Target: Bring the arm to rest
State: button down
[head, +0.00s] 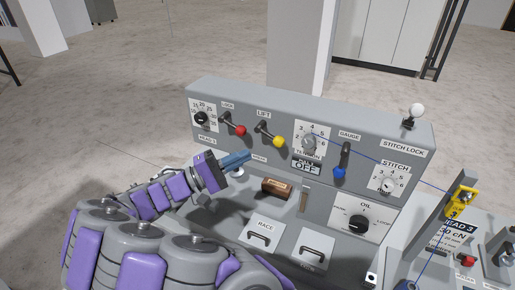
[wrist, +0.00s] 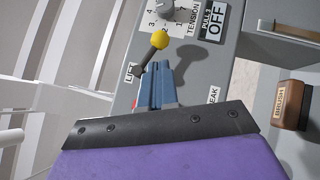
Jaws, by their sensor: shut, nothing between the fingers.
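My arm reaches from the lower left of the head view, in grey and purple. My gripper (head: 246,157) is in front of the grey control panel (head: 235,103), below the lift lever (head: 271,137) with its yellow knob. Its blue fingers are together and empty. In the wrist view the gripper (wrist: 156,72) points toward the yellow knob (wrist: 159,41). I cannot tell whether the fingertips touch the lever or panel.
A brown brush (head: 277,187) lies on the ledge to the right of my gripper. The lock lever's red knob (head: 240,131) is close above. A blue thread crosses to a yellow part (head: 461,201) at right. Open floor (head: 90,115) lies left.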

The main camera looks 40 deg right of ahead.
jog(key=v, duration=0.7)
jog(key=shift+p, duration=0.45)
